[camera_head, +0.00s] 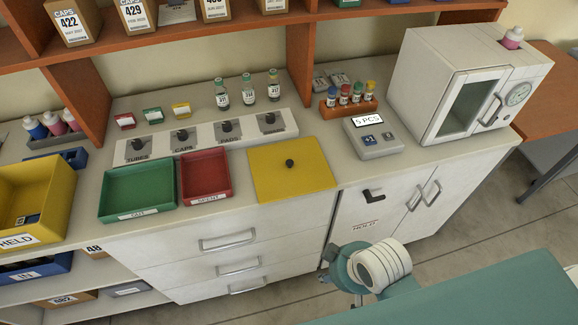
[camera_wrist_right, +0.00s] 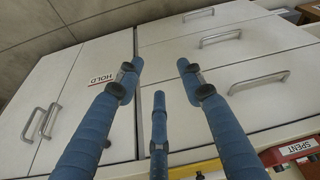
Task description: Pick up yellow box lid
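The yellow box lid (camera_head: 290,178) lies flat on the counter, right of the red tray, with a small black knob in its middle. A strip of it shows at the bottom edge of the right wrist view (camera_wrist_right: 194,169). My right gripper (camera_wrist_right: 160,80) has its blue fingers spread apart with nothing between them. It is in front of the white cabinet fronts, apart from the lid. In the head view my right arm covers most of that gripper. My left gripper is in neither view.
A green tray (camera_head: 138,190) and a red tray (camera_head: 205,175) stand left of the lid. Behind is a white strip with black knobs (camera_head: 270,119). A scale (camera_head: 373,136), vial rack (camera_head: 348,106) and incubator (camera_head: 470,80) are to the right. Drawer handles (camera_head: 228,241) protrude below.

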